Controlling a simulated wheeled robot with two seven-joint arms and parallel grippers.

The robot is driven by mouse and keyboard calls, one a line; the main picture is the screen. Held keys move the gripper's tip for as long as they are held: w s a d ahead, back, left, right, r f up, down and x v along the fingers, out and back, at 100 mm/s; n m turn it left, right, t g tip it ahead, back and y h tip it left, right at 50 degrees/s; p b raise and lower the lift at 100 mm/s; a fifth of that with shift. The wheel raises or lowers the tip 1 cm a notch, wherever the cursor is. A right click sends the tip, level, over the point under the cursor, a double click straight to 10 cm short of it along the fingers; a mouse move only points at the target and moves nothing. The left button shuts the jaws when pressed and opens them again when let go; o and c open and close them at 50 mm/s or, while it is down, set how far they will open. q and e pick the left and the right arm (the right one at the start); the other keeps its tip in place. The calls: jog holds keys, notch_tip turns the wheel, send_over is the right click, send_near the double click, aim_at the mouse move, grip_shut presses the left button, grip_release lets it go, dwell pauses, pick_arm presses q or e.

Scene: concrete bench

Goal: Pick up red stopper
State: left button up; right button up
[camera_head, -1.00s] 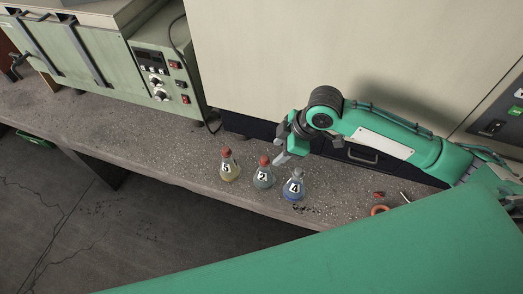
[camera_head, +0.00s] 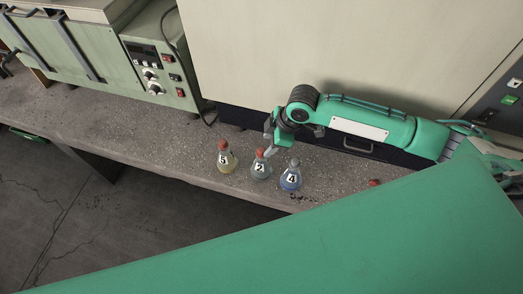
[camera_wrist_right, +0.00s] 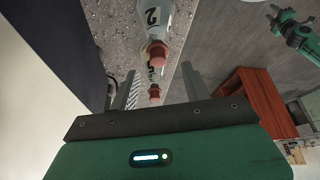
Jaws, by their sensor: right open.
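Flask 2 (camera_head: 261,170) stands upright on the bench with a red stopper (camera_head: 259,152) in its neck. My right gripper (camera_head: 269,146) is open, right by this stopper. In the right wrist view the red stopper of flask 2 (camera_wrist_right: 158,54) lies between the lines of the two open fingers (camera_wrist_right: 158,70); contact cannot be told. Flask 5 (camera_head: 227,163), yellowish, has a red stopper (camera_head: 222,144) too. Flask 4 (camera_head: 290,182), blue, has a grey stopper (camera_head: 295,162). A green arm end, seemingly my left, shows small at the wrist view's upper right; its jaws are unclear.
A small red object (camera_head: 374,182) lies on the bench to the right. A green control box (camera_head: 160,70) stands at the back left, and a large beige cabinet (camera_head: 330,45) stands behind my right arm. The bench (camera_head: 120,130) is clear left of the flasks.

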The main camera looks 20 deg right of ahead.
aim_at(262, 150)
jog(key=shift+p+x, duration=0.65)
jog(key=shift+x, duration=1.65)
jog(key=shift+w, duration=0.15)
grip_shut()
